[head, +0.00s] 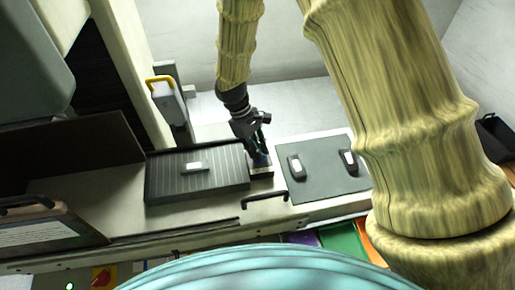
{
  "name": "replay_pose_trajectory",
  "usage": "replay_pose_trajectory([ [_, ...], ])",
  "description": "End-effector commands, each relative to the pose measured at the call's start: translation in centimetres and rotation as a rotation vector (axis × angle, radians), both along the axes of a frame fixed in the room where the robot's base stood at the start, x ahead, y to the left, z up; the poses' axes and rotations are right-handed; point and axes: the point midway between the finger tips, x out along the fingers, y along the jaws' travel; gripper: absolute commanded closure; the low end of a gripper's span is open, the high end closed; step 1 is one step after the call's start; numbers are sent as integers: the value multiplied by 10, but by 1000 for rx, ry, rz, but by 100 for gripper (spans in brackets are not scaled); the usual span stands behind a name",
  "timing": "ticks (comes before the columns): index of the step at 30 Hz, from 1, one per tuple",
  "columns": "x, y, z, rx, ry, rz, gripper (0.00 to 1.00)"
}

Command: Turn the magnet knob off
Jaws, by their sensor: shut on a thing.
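The magnet is a dark grey ribbed block (222,179) with a small pale label on top, lying on the light worktop in the head view. A small pale-and-dark base (262,173) sits at its right end. My gripper (261,158) points down at this base, with its fingers shut on the small knob there. The knob is mostly hidden between the fingers; a little blue shows at that spot. Its turn position and any on or off marks cannot be read.
A grey mat (322,185) with two dark small items lies right of the gripper. A black handle (265,196) stands at the worktop's front edge. A grey unit with a yellow handle (160,82) is at the back left. A dark panel (85,150) rises at left.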

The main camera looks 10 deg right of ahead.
Motion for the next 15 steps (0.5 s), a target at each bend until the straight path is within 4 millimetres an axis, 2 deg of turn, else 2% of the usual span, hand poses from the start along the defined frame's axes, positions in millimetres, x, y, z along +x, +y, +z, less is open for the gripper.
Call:
replay_pose_trajectory([
  [15,0,0,1,0,0,34,100],
])
